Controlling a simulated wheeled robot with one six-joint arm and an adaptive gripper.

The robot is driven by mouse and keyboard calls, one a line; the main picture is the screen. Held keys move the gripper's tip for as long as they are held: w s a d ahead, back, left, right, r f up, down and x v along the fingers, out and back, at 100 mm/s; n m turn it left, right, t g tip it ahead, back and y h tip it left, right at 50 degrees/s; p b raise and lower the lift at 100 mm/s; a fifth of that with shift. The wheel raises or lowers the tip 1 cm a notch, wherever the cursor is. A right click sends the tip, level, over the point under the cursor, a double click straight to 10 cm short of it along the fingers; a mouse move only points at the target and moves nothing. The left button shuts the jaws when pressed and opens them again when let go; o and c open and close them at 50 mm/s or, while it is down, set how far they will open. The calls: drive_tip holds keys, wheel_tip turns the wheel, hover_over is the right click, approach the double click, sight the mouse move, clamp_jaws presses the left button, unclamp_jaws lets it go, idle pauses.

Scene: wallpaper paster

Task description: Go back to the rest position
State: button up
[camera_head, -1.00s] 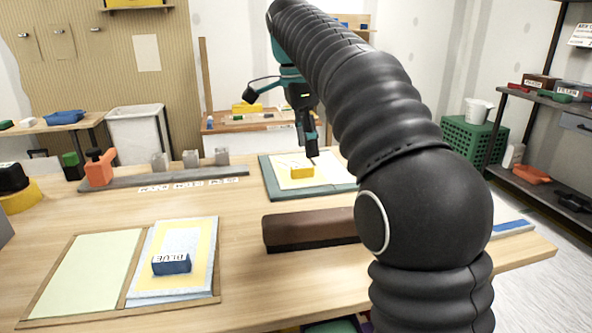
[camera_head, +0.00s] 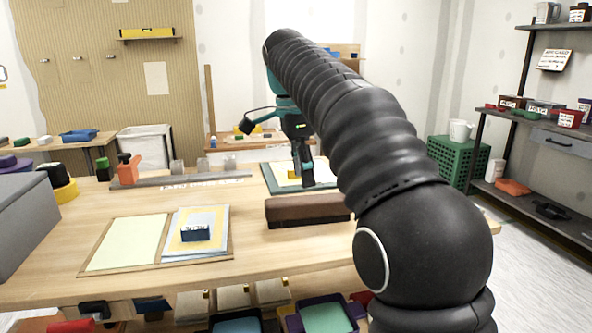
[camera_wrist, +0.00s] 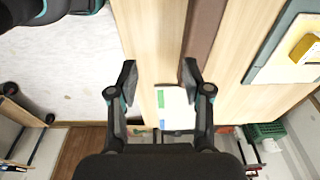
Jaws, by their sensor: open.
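My gripper (camera_head: 303,178) is in front of the teal mat (camera_head: 326,178) in the head view. In the wrist view my gripper (camera_wrist: 159,82) has its two fingers well apart with nothing between them. A white sheet with green and blue marks (camera_wrist: 178,112) lies on the table beyond the fingertips. A yellow block (camera_wrist: 306,48) rests on the mat at the right of the wrist view, apart from the fingers.
The wooden table (camera_head: 150,285) carries a brown block (camera_head: 300,211), a framed board with a blue block (camera_head: 195,233) and a grey rail (camera_head: 190,181). A grey box (camera_head: 30,225) stands at left. A shelf rack (camera_head: 480,150) and green crate (camera_head: 455,160) are at right. Floor is open at right.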

drive_tip(key=s+d+f+n+t, duration=0.1)
drive_tip(key=s+d+f+n, duration=0.1)
drive_tip(key=s+d+n, duration=0.15)
drive_tip(key=s+d+f+n+t+y, duration=0.1)
drive_tip(key=s+d+n, duration=0.1)
drive_tip(key=s, duration=0.3)
drive_tip(key=s+d+f+n+t, duration=0.1)
drive_tip(key=s+d+f+n, duration=0.1)
drive_tip(key=s, duration=0.3)
drive_tip(key=s+d+f+n+t, duration=0.2)
drive_tip(key=s+d+f+n, duration=0.2)
drive_tip(key=s+f+n, duration=0.4)
drive_tip(key=s+f, duration=0.6)
drive_tip(key=f, duration=0.1)
drive_tip(key=shift+s+d+f+y, duration=0.2)
drive_tip(key=shift+s+y, duration=0.05)
drive_tip(key=shift+y, duration=0.15)
